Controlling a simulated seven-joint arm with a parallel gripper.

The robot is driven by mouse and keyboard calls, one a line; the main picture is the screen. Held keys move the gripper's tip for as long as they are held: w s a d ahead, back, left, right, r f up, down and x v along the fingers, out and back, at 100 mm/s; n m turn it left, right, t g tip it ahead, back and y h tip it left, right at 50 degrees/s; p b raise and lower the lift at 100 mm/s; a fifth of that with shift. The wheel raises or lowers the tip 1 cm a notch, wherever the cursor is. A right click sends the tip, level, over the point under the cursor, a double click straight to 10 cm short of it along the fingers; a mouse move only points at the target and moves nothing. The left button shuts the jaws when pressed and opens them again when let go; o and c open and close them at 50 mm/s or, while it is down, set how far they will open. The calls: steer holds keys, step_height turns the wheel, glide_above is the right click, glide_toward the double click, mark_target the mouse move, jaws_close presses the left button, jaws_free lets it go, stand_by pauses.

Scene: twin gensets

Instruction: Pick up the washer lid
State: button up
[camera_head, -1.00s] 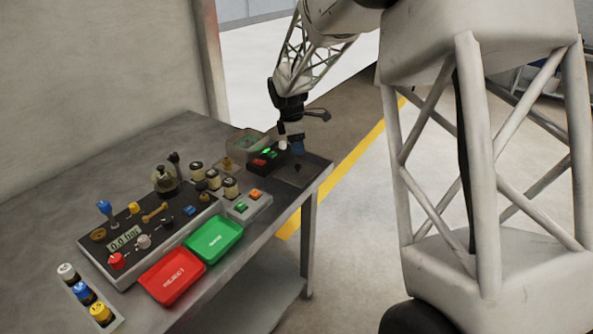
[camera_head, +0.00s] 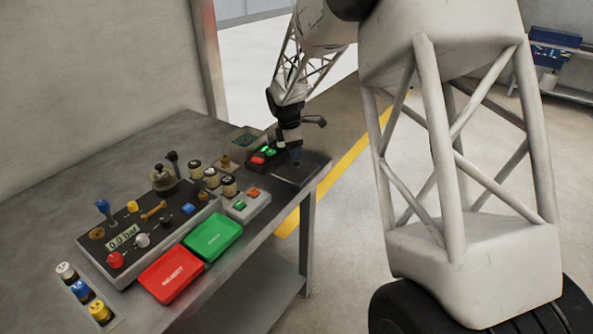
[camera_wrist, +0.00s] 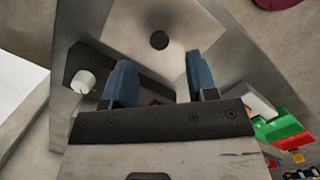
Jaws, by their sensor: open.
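The washer lid appears to be the grey metal plate (camera_wrist: 206,24) with a small dark round spot, a knob or hole, at its middle in the wrist view. In the head view the plate (camera_head: 313,165) lies at the right end of the bench, partly hidden by my gripper. My gripper (camera_wrist: 159,62) is open, its two blue fingers apart and nothing between them. The dark spot shows just beyond the fingertips, centred between them. In the head view my gripper (camera_head: 295,158) points down over the plate; the exact height gap cannot be told.
Green and red buttons (camera_head: 263,156) and a clear box (camera_head: 241,143) stand left of the plate. A white cylinder (camera_wrist: 83,82) stands near the left finger in the wrist view. A control panel (camera_head: 150,228), a green tray (camera_head: 213,237) and a red tray (camera_head: 171,274) are further left.

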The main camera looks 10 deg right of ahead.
mark_target(297, 163)
stand_by(0.3)
steer(key=shift+d+f, duration=0.2)
steer(key=shift+f, duration=1.1)
steer(key=shift+d+f, duration=0.15)
steer(key=shift+f, duration=1.15)
jaws_close()
steer(key=shift+r, duration=0.1)
steer(key=shift+r, duration=1.45)
steer(key=shift+s+r, duration=0.15)
steer(key=shift+r, duration=0.15)
steer(key=s+r, duration=0.1)
steer(key=s, duration=1.4)
steer(key=shift+s+r, duration=0.15)
steer(key=shift+s, duration=0.15)
